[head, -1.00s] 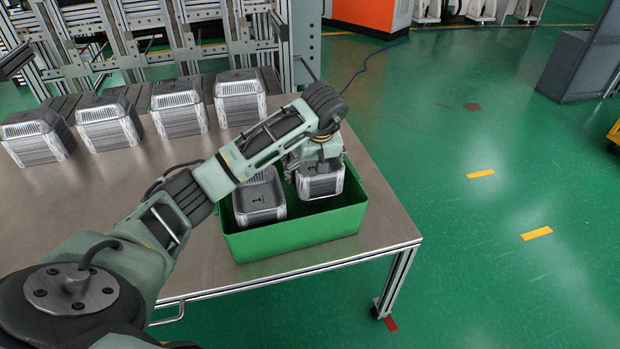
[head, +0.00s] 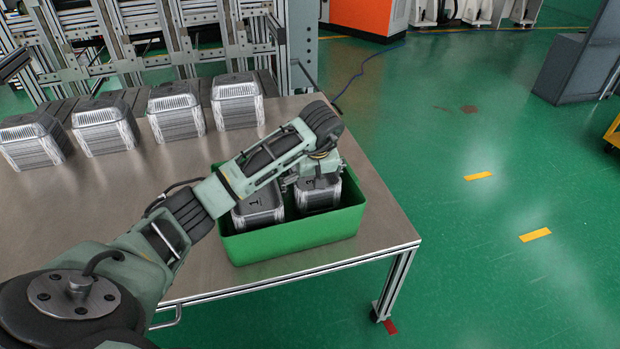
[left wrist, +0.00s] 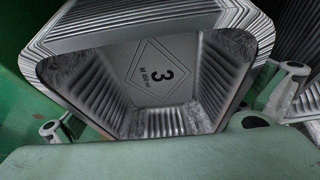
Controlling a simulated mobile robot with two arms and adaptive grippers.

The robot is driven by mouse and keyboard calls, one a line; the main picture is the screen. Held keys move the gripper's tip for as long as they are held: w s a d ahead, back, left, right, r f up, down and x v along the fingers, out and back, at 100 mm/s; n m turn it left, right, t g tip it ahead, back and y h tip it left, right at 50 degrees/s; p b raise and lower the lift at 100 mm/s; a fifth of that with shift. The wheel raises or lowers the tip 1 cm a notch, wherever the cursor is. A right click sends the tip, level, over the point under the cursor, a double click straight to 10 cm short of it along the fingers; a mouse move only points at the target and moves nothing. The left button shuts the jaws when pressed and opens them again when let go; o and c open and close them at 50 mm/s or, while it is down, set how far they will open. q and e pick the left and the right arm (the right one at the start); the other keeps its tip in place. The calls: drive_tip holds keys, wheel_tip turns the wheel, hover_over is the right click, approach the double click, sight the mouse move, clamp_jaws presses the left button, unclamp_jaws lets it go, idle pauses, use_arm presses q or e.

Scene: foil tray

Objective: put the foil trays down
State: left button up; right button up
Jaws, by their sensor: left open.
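Two stacks of silver foil trays are in the green crate (head: 300,238) at the table's front right corner. The left stack (head: 262,207) is marked 1. The right stack (head: 319,196) sits low in the crate, its upper left side partly hidden by my arm. My left gripper (head: 304,180) is open over the right stack. The right gripper is not in view.
Several more foil tray stacks (head: 106,126) stand in a row at the back of the metal table (head: 60,215). The table between that row and the crate is mostly bare, apart from my arm. Green floor (head: 470,200) lies beyond the right edge.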

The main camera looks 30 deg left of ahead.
use_arm(q)
drive_tip(key=shift+d+r, duration=0.1)
drive_tip(key=shift+r, duration=0.25)
drive_tip(key=p+v, duration=0.2)
drive_tip(key=v, duration=0.9)
drive_tip(key=shift+s+r, duration=0.2)
drive_tip(key=shift+r, duration=0.05)
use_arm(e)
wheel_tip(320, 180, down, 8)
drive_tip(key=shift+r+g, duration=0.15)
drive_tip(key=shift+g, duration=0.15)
use_arm(q)
drive_tip(key=shift+d, duration=0.1)
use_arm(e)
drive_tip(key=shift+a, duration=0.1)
